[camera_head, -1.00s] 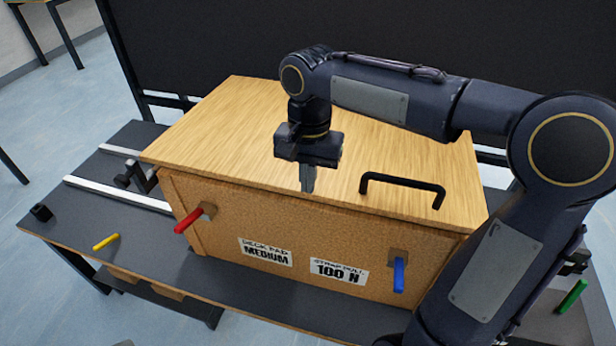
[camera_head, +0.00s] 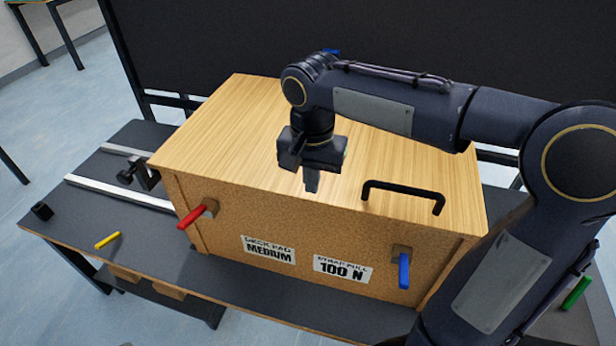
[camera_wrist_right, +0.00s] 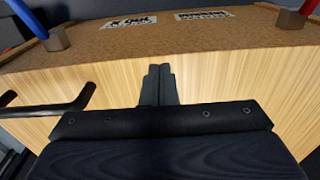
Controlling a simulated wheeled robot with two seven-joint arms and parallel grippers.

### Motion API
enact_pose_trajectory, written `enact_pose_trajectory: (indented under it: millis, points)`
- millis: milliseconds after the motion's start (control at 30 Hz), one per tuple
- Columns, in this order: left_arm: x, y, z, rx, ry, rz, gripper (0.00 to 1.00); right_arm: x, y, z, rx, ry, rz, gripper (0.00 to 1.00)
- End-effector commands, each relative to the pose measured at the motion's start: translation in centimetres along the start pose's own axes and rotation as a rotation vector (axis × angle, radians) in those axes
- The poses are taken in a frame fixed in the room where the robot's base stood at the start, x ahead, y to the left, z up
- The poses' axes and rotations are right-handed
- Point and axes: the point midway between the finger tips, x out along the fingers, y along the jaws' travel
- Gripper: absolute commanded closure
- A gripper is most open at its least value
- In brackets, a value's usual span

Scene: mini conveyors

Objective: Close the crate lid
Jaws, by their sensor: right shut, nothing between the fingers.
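The wooden crate (camera_head: 330,235) stands on the dark bench, with its pale wood lid (camera_head: 225,125) lying flat on top, and no gap shows along the front edge. A black bar handle (camera_head: 405,187) is fixed on the lid near its front right; it also shows in the right wrist view (camera_wrist_right: 45,108). My right gripper (camera_head: 311,183) is shut and empty, pointing down at the lid near its front edge, left of the handle. In the right wrist view its fingers (camera_wrist_right: 157,84) lie together over the lid; whether they touch it I cannot tell. My left gripper is out of view.
A red lever (camera_head: 192,217) and a blue lever (camera_head: 404,271) stick out of the crate's front. White rails (camera_head: 120,194) and a yellow peg (camera_head: 107,240) are on the bench (camera_head: 70,218) at left. A green peg (camera_head: 577,293) is at right. A dark panel stands behind.

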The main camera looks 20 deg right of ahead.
Motion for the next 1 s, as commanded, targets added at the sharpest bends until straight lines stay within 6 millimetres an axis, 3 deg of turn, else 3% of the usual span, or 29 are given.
enact_pose_trajectory:
  millis: [33, 300, 500, 833, 1000]
  points:
    - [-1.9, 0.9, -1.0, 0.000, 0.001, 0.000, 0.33, -2.6, 0.1, -0.5, 0.001, 0.008, -0.007, 1.00]
    - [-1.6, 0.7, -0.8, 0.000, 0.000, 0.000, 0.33, -8.2, -0.1, -0.7, -0.003, 0.014, -0.013, 1.00]
    - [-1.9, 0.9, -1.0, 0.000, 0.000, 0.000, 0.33, -11.0, -0.1, -0.8, -0.004, 0.013, -0.012, 1.00]
    - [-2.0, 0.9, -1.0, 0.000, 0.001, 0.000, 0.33, -11.6, 0.6, -0.4, -0.026, 0.020, -0.021, 1.00]
    - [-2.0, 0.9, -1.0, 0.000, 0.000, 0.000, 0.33, -9.5, 4.4, 2.2, -0.177, 0.049, -0.105, 1.00]
